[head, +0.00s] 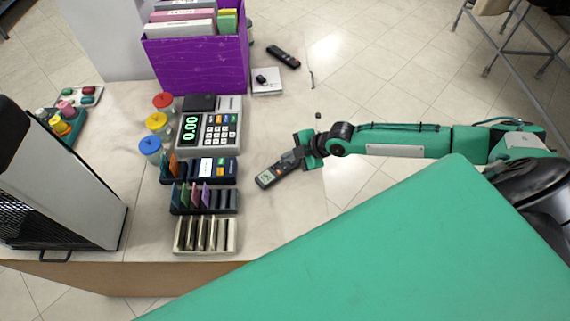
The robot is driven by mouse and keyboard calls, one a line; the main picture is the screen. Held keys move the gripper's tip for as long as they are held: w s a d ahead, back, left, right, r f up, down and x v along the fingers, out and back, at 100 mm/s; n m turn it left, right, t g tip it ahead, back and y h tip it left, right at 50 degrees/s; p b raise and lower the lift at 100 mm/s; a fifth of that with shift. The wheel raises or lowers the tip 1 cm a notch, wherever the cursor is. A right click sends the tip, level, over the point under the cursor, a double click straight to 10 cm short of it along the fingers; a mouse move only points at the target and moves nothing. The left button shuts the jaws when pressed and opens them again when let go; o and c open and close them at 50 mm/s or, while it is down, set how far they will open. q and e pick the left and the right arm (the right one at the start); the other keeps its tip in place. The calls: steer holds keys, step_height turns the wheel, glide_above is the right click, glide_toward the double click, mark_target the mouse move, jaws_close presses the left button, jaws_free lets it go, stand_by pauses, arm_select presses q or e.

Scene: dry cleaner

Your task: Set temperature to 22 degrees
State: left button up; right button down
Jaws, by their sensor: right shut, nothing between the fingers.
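A dark grey remote control (271,175) with a small lit screen lies on the right part of the pale counter, slanted from lower left to upper right. My right gripper (301,156) comes in from the right and is at the remote's upper right end. Its fingers are shut with nothing between them. They overlap that end in the head view, and I cannot tell whether they touch it. The numbers on the remote's screen are too small to read. A second, black remote (283,56) lies farther back. My left gripper is out of view.
A scale (209,130) with a green "0.00" display stands left of the remote, with card holders (205,200) in front. Colored-lid jars (157,122) and a purple box (200,65) stand behind and left. The counter's right edge is close to the remote.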

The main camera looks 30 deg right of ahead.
steer(key=shift+r+p, duration=0.65)
steer(key=shift+r, duration=0.7)
stand_by(1.3)
